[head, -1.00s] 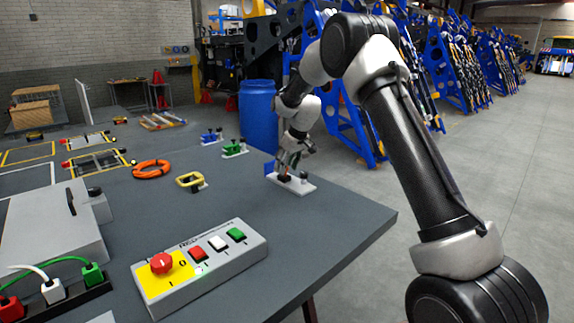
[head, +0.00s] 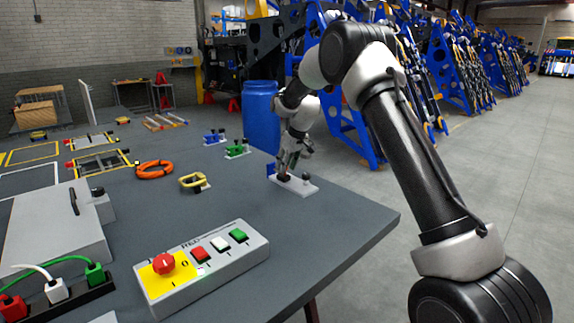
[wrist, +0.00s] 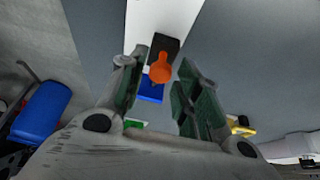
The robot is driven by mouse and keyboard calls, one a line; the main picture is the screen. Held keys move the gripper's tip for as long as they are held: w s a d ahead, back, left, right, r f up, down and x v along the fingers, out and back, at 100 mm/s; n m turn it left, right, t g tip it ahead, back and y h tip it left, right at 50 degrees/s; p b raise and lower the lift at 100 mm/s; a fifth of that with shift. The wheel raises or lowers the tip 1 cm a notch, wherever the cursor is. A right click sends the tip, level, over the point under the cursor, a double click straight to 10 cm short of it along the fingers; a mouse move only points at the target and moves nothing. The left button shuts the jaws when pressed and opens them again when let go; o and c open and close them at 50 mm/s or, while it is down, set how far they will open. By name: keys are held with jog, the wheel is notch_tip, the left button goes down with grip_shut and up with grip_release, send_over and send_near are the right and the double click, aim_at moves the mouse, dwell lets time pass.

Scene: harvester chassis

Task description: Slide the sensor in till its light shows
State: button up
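A white base plate (head: 306,188) lies near the right edge of the grey table in the head view, with a dark block (head: 284,178) and a short dark-topped post on it. My gripper (head: 288,168) is just above the dark block. In the wrist view the white plate (wrist: 160,12) runs up from a black block (wrist: 163,44). An orange round-ended piece (wrist: 160,68) and a blue part (wrist: 151,90) show between the green-padded fingers of my gripper (wrist: 164,62). The fingers stand apart with a visible gap to the orange piece. I cannot tell which part is the sensor, and I see no lit light.
A control box (head: 205,266) with a red knob and buttons is at the table's front. A yellow handle (head: 193,181), orange ring (head: 154,169) and green clamp (head: 236,149) stand left of the plate. A blue barrel (head: 261,115) is behind.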

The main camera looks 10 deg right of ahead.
dwell(0.3)
jog(key=v, duration=1.2)
